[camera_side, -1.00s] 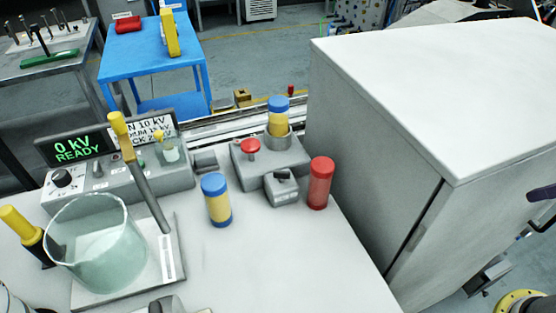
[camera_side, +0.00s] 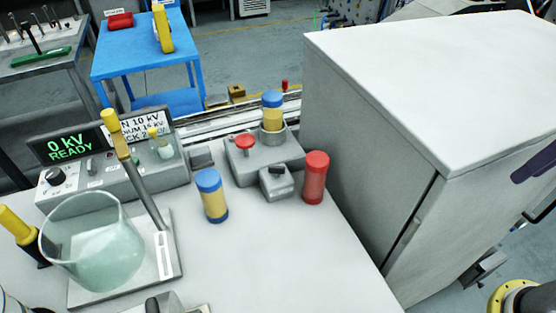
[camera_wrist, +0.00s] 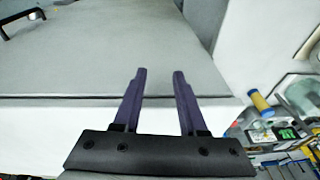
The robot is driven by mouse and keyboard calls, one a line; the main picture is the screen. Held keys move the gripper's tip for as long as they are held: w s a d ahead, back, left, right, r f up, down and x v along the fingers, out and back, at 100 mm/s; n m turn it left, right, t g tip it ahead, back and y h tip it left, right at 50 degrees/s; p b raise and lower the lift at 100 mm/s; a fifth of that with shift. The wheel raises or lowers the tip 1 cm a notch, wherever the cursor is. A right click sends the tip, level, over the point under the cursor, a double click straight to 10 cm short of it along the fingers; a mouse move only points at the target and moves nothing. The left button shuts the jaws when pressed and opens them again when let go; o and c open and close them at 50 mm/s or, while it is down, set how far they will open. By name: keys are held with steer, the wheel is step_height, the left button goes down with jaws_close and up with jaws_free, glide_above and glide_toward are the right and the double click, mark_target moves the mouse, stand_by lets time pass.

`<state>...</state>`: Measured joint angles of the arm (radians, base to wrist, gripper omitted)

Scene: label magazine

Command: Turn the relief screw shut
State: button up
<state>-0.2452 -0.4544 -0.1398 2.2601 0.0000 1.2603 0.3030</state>
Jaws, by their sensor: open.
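No part in view can be told for sure as the relief screw. A grey block (camera_side: 262,163) on the white bench carries a small red knob (camera_side: 245,141) and a cup with a blue-and-yellow cylinder (camera_side: 272,110) in it. My gripper (camera_wrist: 160,71) is open and empty, its two dark purple fingers apart in front of a large pale grey surface (camera_wrist: 95,60). In the side view part of it, dark purple, shows at the right edge (camera_side: 535,162), beside the big white cabinet (camera_side: 425,80) and well away from the grey block.
A glass beaker (camera_side: 98,250) of liquid, a tester with a "0 kV READY" display (camera_side: 68,149), another blue-and-yellow cylinder (camera_side: 212,196) and a red cylinder (camera_side: 315,178) stand on the bench. The cabinet rises between these and my gripper. A dark handle (camera_wrist: 22,20) shows in the wrist view.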

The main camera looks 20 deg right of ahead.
steer(key=w+a+r, duration=0.1)
steer(key=a, duration=0.1)
steer(key=w+a+r+g, duration=0.1)
steer(key=w+a+r, duration=0.1)
steer(key=w+a+r+n+g, duration=0.1)
steer(key=a+r, duration=0.1)
steer(key=shift+w+h, duration=0.3)
steer(key=shift+w, duration=0.05)
steer(key=w+a+r+n, duration=0.1)
steer(key=w+a+n, duration=0.3)
steer(key=w+a, duration=0.45)
steer(key=n, duration=0.8)
glide_above(279, 167)
step_height(279, 167, down, 7)
step_height(279, 167, down, 14)
steer(key=shift+r, duration=0.15)
jaws_close()
